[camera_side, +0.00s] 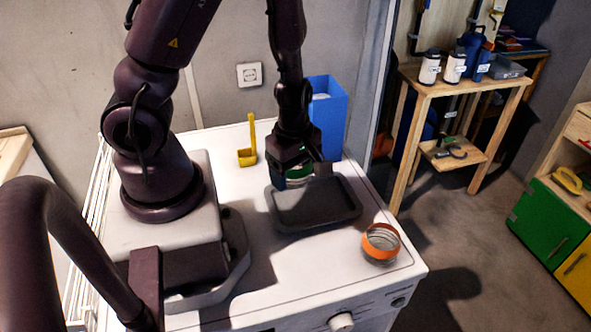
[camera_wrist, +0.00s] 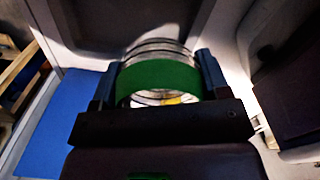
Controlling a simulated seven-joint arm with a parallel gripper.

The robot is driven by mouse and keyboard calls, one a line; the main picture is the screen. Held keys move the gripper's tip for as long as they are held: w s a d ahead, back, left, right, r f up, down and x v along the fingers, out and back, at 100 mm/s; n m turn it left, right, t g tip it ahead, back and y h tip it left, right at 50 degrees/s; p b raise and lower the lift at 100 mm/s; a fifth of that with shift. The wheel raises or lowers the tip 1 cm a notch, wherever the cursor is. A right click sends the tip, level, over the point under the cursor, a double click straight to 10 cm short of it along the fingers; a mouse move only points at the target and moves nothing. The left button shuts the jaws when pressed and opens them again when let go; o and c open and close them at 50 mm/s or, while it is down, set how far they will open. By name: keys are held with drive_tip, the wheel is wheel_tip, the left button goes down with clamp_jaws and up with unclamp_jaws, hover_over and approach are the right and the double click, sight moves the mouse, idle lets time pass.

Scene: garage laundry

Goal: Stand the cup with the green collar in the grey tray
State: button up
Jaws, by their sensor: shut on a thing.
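The cup with the green collar (camera_wrist: 160,80) is between the two fingers of my gripper (camera_wrist: 158,82) in the wrist view. It is clear-walled with a wide green band. In the side view, my gripper (camera_side: 308,172) is shut on this cup (camera_side: 298,172), which is partly hidden by the fingers. The grey tray (camera_side: 318,222) lies on the white machine top. The cup and gripper are at the tray's back edge. I cannot tell whether the cup touches the tray. The visible tray floor is empty.
A cup with an orange collar (camera_side: 381,243) stands right of the tray, near the front edge of the white top (camera_side: 260,285). A tall blue box (camera_side: 328,115) stands behind my gripper. A yellow scoop (camera_side: 248,155) with an upright handle stands at the back left.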

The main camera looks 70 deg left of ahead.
hover_over(294, 209)
wheel_tip(294, 209, down, 5)
drive_tip(key=shift+f, duration=1)
drive_tip(key=shift+w+f, duration=0.1)
drive_tip(key=shift+f, duration=0.4)
drive_tip(key=o, duration=1)
drive_tip(key=shift+r, duration=0.1)
drive_tip(key=shift+r, duration=4.5)
